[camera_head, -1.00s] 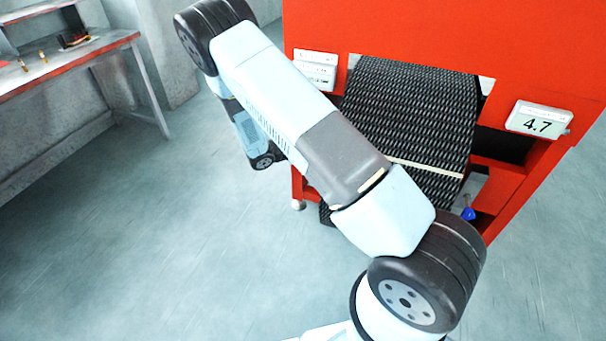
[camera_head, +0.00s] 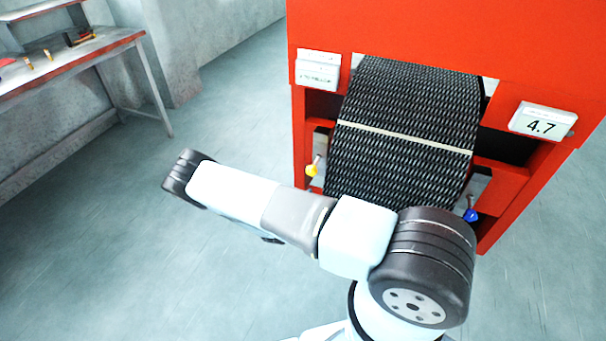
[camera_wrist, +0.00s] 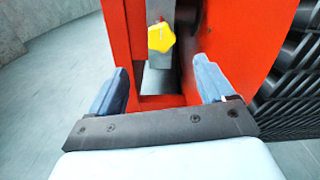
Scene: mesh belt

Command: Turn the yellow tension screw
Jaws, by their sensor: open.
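The yellow tension screw (camera_head: 312,170) sits on the left side of the red machine, left of the black mesh belt (camera_head: 405,125). In the wrist view the yellow screw (camera_wrist: 161,37) shows as a lobed knob in a slot of the red frame, beyond the fingertips and between their lines. My gripper (camera_wrist: 162,78) is open and empty, its two blue-grey fingers apart from the screw. A blue screw (camera_head: 470,214) is on the machine's right side.
The red machine frame (camera_head: 390,30) surrounds the belt. A display (camera_head: 543,120) reading 4.7 is at right, and another white box (camera_head: 318,70) at left. A workbench (camera_head: 70,65) with small items stands far left. The floor between is clear.

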